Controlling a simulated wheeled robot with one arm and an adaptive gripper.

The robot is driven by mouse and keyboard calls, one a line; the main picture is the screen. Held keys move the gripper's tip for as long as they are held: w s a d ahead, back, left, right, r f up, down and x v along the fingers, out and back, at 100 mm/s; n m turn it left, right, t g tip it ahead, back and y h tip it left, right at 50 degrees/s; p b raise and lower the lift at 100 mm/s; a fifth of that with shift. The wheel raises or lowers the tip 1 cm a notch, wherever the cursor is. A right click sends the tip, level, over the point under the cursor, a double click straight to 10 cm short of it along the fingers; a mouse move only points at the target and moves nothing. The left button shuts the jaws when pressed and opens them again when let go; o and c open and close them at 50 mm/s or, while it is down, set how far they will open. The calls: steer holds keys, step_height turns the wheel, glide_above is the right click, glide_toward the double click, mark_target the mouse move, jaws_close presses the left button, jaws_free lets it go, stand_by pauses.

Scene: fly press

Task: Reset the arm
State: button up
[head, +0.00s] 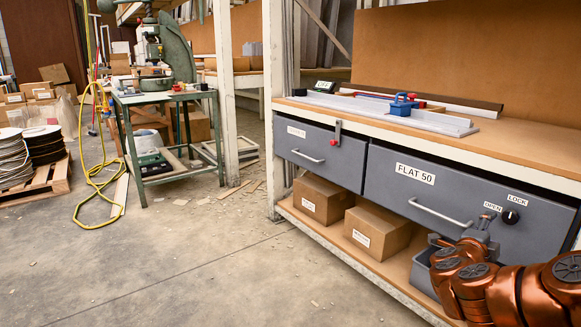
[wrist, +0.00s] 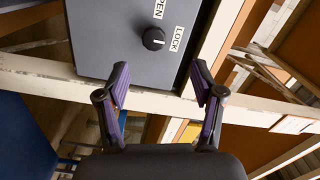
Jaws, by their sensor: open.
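My copper-coloured arm (head: 520,292) reaches in from the lower right of the head view. My gripper (wrist: 160,84) is open and empty, its two purple-padded fingers spread apart. In the wrist view, a black knob (wrist: 153,38) on a grey drawer front lies beyond the gap between the fingertips, apart from them. The knob (head: 510,217) also shows in the head view, just right of my gripper, with OPEN and LOCK labels beside it. I cannot surely tell which label its mark points to.
The drawer (head: 428,172) labelled FLAT 50 and a second grey drawer (head: 314,152) look shut under the workbench top (head: 480,140). Cardboard boxes (head: 378,231) and a grey bin (head: 423,272) sit on the lower shelf. The floor (head: 200,270) at left is mostly clear.

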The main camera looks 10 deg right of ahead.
steer(key=w+a+r+n+t+y+p, duration=0.4)
steer(key=w+a+r+n+y+p, duration=0.15)
steer(key=a+r, duration=0.35)
steer(key=s+a+r+n+g+y+p, duration=0.1)
steer(key=a+r+n+y+p, duration=0.3)
steer(key=a, duration=0.5)
steer(key=s+a+r+n+y+p, duration=0.1)
steer(key=a+r+n+y+p, duration=0.35)
steer(key=a, duration=0.45)
steer(key=s+a+r+n+g+y+p, duration=0.1)
steer(key=a+r+n+y+p, duration=0.15)
steer(key=a+n+p, duration=0.4)
steer(key=s+a+r+n+g+y+p, duration=0.1)
steer(key=s+a+n+g+p, duration=0.15)
steer(key=s+a+p, duration=0.35)
steer(key=s+a+r+n+g+y+p, duration=0.1)
steer(key=s+a+r+g+p, duration=0.2)
steer(key=s, duration=0.4)
steer(key=s+d+r+n+g+h+p, duration=0.1)
steer(key=s+r+g+p, duration=0.1)
steer(key=s, duration=0.5)
steer(key=s+d+r+n+g+h+p, duration=0.1)
steer(key=s+d+r+g+p, duration=0.1)
steer(key=s+p, duration=0.4)
steer(key=s+d+r+g+h+p, duration=0.1)
steer(key=s+r+g+p, duration=0.3)
steer(key=s, duration=0.6)
steer(key=shift+d+r+n+p, duration=0.35)
steer(key=shift+n+p, duration=0.05)
steer(key=shift+p, duration=0.2)
